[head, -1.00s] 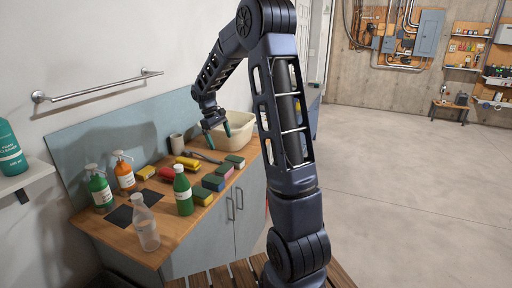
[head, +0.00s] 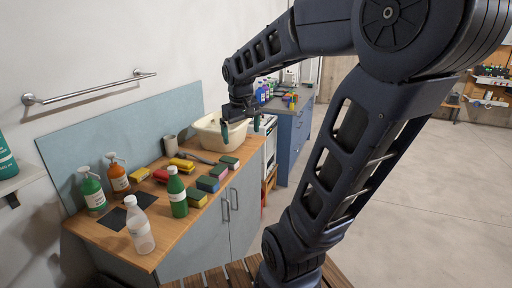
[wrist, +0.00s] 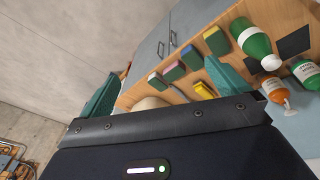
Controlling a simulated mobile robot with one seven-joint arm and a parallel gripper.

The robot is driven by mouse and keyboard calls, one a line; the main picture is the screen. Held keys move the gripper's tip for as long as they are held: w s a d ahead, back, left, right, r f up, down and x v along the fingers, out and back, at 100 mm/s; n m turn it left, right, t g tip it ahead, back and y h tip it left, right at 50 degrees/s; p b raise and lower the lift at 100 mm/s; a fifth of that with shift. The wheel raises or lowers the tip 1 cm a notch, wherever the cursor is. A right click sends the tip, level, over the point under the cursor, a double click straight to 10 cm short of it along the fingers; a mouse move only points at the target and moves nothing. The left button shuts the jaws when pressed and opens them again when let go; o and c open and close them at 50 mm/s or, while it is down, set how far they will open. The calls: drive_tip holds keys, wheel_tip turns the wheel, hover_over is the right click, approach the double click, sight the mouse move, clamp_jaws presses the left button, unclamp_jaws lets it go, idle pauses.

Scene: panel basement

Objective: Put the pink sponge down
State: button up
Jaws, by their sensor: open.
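A pink sponge with a green layer (head: 219,172) lies on the wooden worktop (head: 112,240), in a row of two-coloured sponges, between a blue one and a green one. It also shows small in the wrist view (wrist: 174,72). My gripper (head: 240,128) is open and empty, its two teal fingers apart. In the head view it hangs in front of the right side of the cream basin, beyond the sponge row and above it. In the wrist view the sponges lie beyond the gap between the fingers (wrist: 165,92).
A cream basin (head: 211,135) stands at the worktop's far end. Yellow sponges (head: 182,164), a red item (head: 160,176), a brush and a grey cup (head: 170,145) lie near the sponges. A green bottle (head: 177,193), clear bottle (head: 139,228) and two spray bottles stand nearer.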

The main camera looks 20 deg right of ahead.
drive_tip(key=s+f+m+t, duration=0.1)
drive_tip(key=s+m+t, duration=0.1)
drive_tip(key=s, duration=0.8)
drive_tip(key=shift+s+d+f+y, duration=0.15)
drive_tip(key=shift+s+d+y, duration=0.1)
drive_tip(key=shift+d+y, duration=0.2)
drive_tip(key=shift+c, duration=0.4)
drive_tip(key=c, duration=0.4)
drive_tip(key=shift+w, duration=0.1)
drive_tip(key=shift+c, duration=0.2)
